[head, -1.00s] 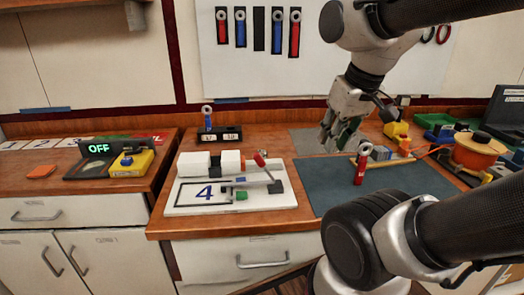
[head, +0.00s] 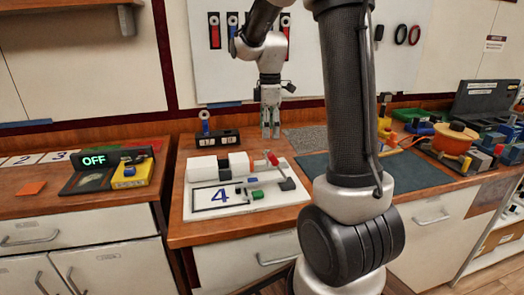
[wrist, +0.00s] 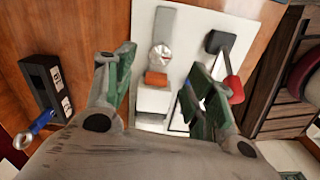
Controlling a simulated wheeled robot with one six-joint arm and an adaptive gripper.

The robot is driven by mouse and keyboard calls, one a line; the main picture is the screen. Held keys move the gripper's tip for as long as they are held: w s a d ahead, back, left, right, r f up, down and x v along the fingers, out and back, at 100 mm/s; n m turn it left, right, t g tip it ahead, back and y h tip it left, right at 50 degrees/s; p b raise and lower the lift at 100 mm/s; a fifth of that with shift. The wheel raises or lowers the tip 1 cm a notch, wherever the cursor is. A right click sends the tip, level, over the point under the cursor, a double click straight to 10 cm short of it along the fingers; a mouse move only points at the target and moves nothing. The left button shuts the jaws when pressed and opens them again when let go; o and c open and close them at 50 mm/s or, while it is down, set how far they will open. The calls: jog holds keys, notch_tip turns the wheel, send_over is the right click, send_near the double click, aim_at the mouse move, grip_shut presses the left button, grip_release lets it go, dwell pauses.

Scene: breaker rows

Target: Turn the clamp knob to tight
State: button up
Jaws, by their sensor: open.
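A white clamp board (head: 200,213) marked 4 lies on the wooden bench. It carries white blocks (head: 202,169), an orange piece (head: 250,160), a green piece (head: 257,195) and a red-ended lever (head: 272,159) on a black base. In the wrist view a round silver knob (wrist: 160,56) sits on a grey strip beside the orange piece (wrist: 156,78); I cannot tell its setting. My gripper (head: 270,134) points down, open and empty, above the back of the board. In the wrist view its fingers (wrist: 156,74) are spread either side of the orange piece, apart from it.
A black stand (head: 218,138) with a blue ringed tag is left of my gripper. A yellow box (head: 130,172) and an OFF display (head: 94,160) are on the left bench. A dark mat (head: 400,175) lies right, partly behind my arm.

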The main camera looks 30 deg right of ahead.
jog(key=shift+f+n, duration=0.2)
jog(key=shift+n, duration=0.6)
notch_tip(320, 180, down, 8)
jog(key=shift+r, duration=0.2)
jog(key=c, duration=1)
